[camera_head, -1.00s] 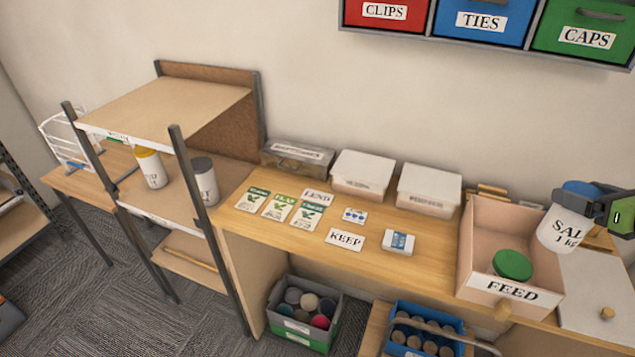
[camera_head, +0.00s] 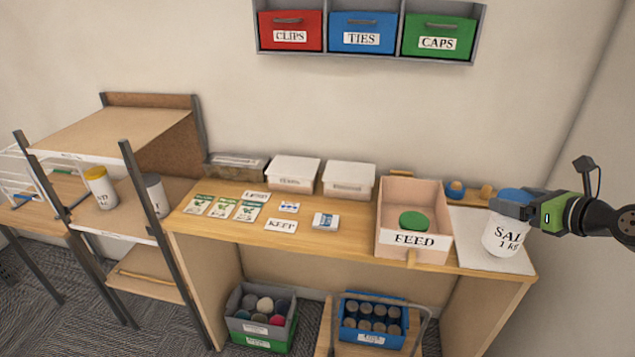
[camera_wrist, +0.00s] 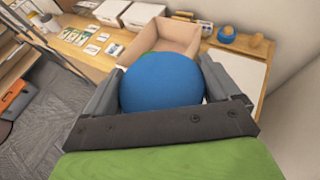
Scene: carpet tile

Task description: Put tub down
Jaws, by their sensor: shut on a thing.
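The tub (camera_head: 502,236) is white with a blue lid and a label reading SAL and 1 k, partly cut off. My gripper (camera_head: 514,208) is shut on it near the lid. In the head view the tub hangs in front of the white board (camera_head: 470,222) at the right end of the bench. I cannot tell whether its base touches anything. In the wrist view the blue lid (camera_wrist: 162,82) fills the space between my gripper's two fingers (camera_wrist: 160,90), and the tub's body is hidden beneath it.
The pink FEED box (camera_head: 386,218) with a green-lidded tub (camera_head: 413,221) stands just left of the board. Small blue and wooden items (camera_head: 456,189) sit behind the board. Seed packets and cards (camera_head: 281,226) lie mid-bench. The board's visible surface is bare.

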